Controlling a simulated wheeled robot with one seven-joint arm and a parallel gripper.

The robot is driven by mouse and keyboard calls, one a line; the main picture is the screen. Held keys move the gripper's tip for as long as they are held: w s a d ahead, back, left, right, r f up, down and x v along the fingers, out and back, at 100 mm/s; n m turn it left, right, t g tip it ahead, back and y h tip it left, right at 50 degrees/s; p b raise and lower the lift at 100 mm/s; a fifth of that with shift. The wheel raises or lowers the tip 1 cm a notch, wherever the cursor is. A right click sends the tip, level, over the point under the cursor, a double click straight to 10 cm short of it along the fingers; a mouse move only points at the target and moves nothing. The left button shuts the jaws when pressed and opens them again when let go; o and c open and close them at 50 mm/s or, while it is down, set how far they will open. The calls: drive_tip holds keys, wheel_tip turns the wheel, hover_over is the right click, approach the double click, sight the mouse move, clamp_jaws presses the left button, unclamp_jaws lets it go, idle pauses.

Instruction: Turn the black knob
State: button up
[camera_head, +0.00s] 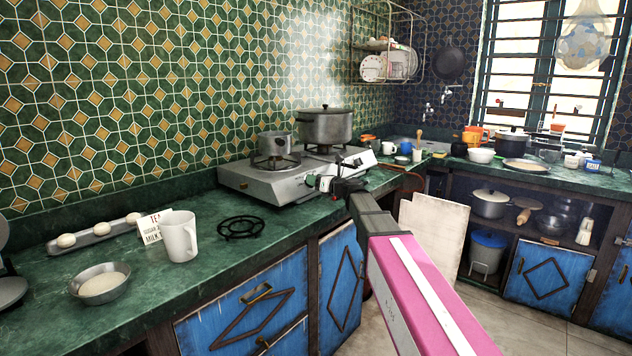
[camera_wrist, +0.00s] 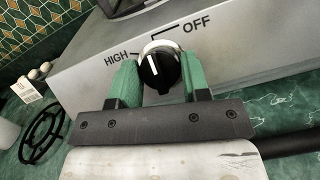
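The black knob (camera_wrist: 158,70) sits on the front panel of the silver gas hotplate (camera_head: 252,180). In the wrist view its white pointer line is near upright, between the printed words HIGH and OFF. My gripper (camera_wrist: 160,75) has its two green fingers on either side of the knob. A small gap shows at the knob's left side, and the right finger is close to its right edge; I cannot tell whether it touches. In the head view my gripper (camera_head: 322,184) is at the hotplate's front, and the knob is hard to make out there.
A small pot (camera_head: 274,144) and a large steaming pot (camera_head: 325,127) stand on the hotplate. A black burner ring (camera_head: 241,227), a white mug (camera_head: 179,236) and a metal bowl (camera_head: 100,284) are on the green counter (camera_head: 217,280). A pale board (camera_head: 433,233) leans below.

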drive_tip(key=shift+n+g, duration=0.3)
drive_tip(key=shift+n, duration=0.3)
drive_tip(key=n+g+y, duration=0.1)
drive_tip(key=n, duration=0.1)
drive_tip(key=n+g+y, duration=0.1)
drive_tip(key=n, duration=0.2)
drive_tip(key=shift+w+g, duration=0.15)
drive_tip(key=shift+g, duration=0.15)
drive_tip(key=n+g, duration=0.1)
drive_tip(key=n, duration=0.2)
drive_tip(key=n+g, duration=0.2)
drive_tip(key=n, duration=0.1)
drive_tip(key=shift+r, duration=0.1)
drive_tip(key=n+g, duration=0.1)
drive_tip(key=n, duration=0.1)
drive_tip(key=n+g, duration=0.2)
drive_tip(key=n, duration=0.1)
drive_tip(key=shift+w+r+h, duration=0.1)
drive_tip(key=shift+h, duration=0.3)
drive_tip(key=shift+n+g+h, duration=0.7)
drive_tip(key=shift+n+h, duration=0.2)
drive_tip(key=shift+n, duration=1.6)
drive_tip(key=o, duration=0.9)
drive_tip(key=shift+d, duration=0.1)
